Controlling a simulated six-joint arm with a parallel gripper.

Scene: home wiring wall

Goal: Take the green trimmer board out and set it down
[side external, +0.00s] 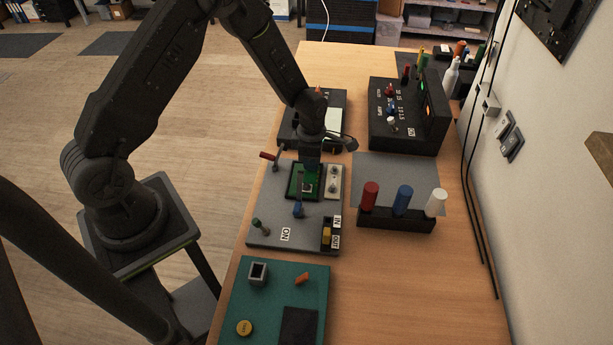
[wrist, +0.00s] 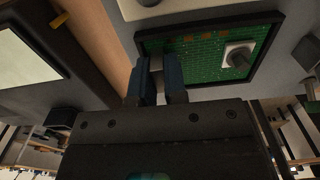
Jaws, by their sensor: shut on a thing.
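The green trimmer board (wrist: 195,58) lies inside a black rectangular frame (wrist: 262,75) in the wrist view. It carries a grey square trimmer with a dark knob (wrist: 238,55). In the side external view the green board (side external: 297,184) is on the grey panel (side external: 268,222), partly hidden by my gripper (side external: 311,172). My gripper points down over the board. In the wrist view its blue fingers (wrist: 157,82) are shut on a small grey tab at the board's edge. I cannot tell whether the board is lifted from its frame.
A red-tipped lever (side external: 268,156), a blue knob (side external: 298,210) and a green-tipped lever (side external: 258,224) stand near the board. A black rack (side external: 396,218) with red, blue and white handles is right. A teal mat (side external: 262,318) lies in front. Bare wood is clear at lower right.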

